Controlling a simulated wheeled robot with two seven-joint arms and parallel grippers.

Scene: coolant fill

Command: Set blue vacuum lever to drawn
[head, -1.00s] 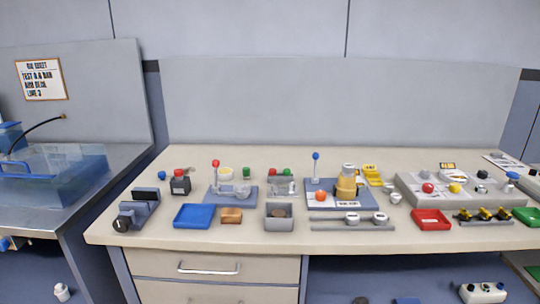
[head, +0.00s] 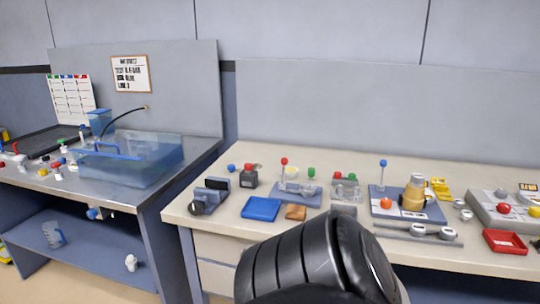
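The blue vacuum lever (head: 382,175) is a thin upright rod with a blue knob on top. It stands at the back left of a blue-grey base plate (head: 379,209) on the beige bench, in the right half of the head view. A brass-coloured cylinder and an orange-red knob (head: 386,203) sit on the same plate. A black, ribbed part of my arm fills the bottom middle and hides the bench's front there. Neither gripper's fingers are in view.
A similar lever with a red knob (head: 284,170) stands left of the blue one. A blue tray (head: 261,209), a red tray (head: 505,242) and a grey rail with white gauges (head: 419,233) lie near the front. A water tank (head: 130,163) stands on the left bench.

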